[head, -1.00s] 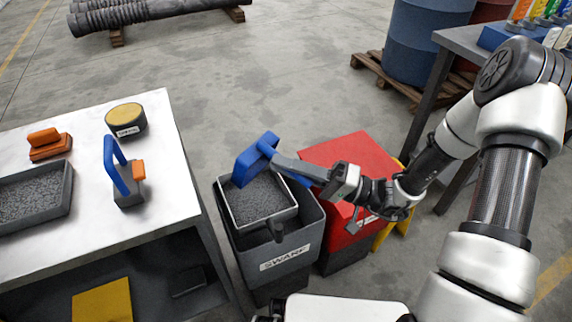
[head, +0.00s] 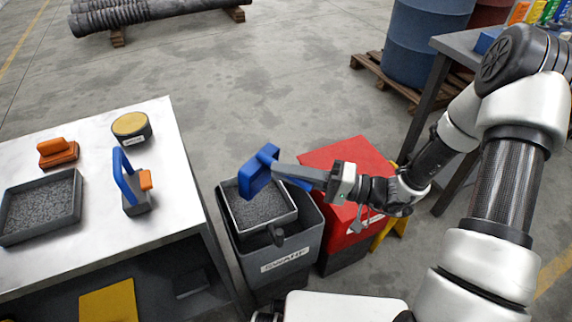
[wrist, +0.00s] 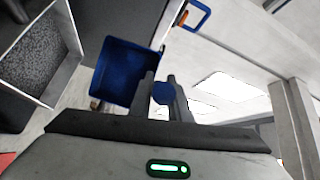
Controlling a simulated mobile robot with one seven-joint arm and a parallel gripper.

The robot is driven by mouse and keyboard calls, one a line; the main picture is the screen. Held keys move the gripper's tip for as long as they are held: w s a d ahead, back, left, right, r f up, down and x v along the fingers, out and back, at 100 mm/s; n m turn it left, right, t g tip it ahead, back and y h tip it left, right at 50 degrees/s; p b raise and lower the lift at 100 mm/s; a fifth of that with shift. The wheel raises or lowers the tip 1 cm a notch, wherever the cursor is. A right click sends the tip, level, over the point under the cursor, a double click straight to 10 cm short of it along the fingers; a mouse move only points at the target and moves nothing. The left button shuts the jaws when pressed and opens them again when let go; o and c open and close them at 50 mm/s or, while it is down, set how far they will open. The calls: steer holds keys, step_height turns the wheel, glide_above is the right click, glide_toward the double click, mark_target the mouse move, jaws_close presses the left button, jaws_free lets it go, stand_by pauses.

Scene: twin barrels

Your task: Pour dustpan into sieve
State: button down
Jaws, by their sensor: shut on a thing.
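The blue dustpan (head: 257,177) is tipped on its side above the sieve. The sieve (head: 229,209) is a square light-rimmed frame with a dark handle, resting on the swarf bin, with grey granules inside. My gripper (head: 314,178) is shut on the dustpan's handle. In the wrist view the dustpan (wrist: 128,72) is beside the fingertips (wrist: 165,95), with its blue inside facing the camera and no granules seen in it. The sieve (wrist: 62,30) shows at the left there. In the head view the dustpan hides part of the sieve's far edge.
The dark grey swarf bin (head: 318,222) stands beside a red-lidded bin (head: 350,150). At left a white table (head: 90,215) holds a tray of granules (head: 77,190), a blue-handled tool (head: 124,178), an orange brush (head: 57,152) and a round tin (head: 132,126).

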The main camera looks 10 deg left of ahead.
step_height(320, 180, up, 2)
steer(key=h+p, duration=0.2)
steer(key=p, duration=0.2)
steer(key=m+h+p, duration=0.1)
steer(key=h+p, duration=0.1)
steer(key=p, duration=0.1)
steer(key=shift+r+m+g+h+p, duration=0.15)
steer(key=shift+m+g+h+p, duration=0.15)
steer(key=shift+g+p, duration=0.1)
steer(key=shift+f+h, duration=0.25)
steer(key=shift+h, duration=0.05)
steer(key=r+h+p, duration=0.1)
steer(key=p, duration=0.2)
steer(key=shift+r+g, duration=0.1)
steer(key=shift+g, duration=0.2)
steer(key=h+p, duration=0.1)
steer(key=p, duration=0.1)
steer(key=m+g+h+p, duration=0.1)
steer(key=p, duration=0.2)
steer(key=shift+r+h, duration=0.4)
steer(key=h+p, duration=0.1)
steer(key=p, duration=0.3)
steer(key=r+m+g+h+p, duration=0.1)
steer(key=h+p, duration=0.1)
steer(key=p, duration=0.2)
steer(key=shift+f, duration=0.3)
steer(key=shift+r+p, duration=0.1)
steer(key=shift+p, duration=0.3)
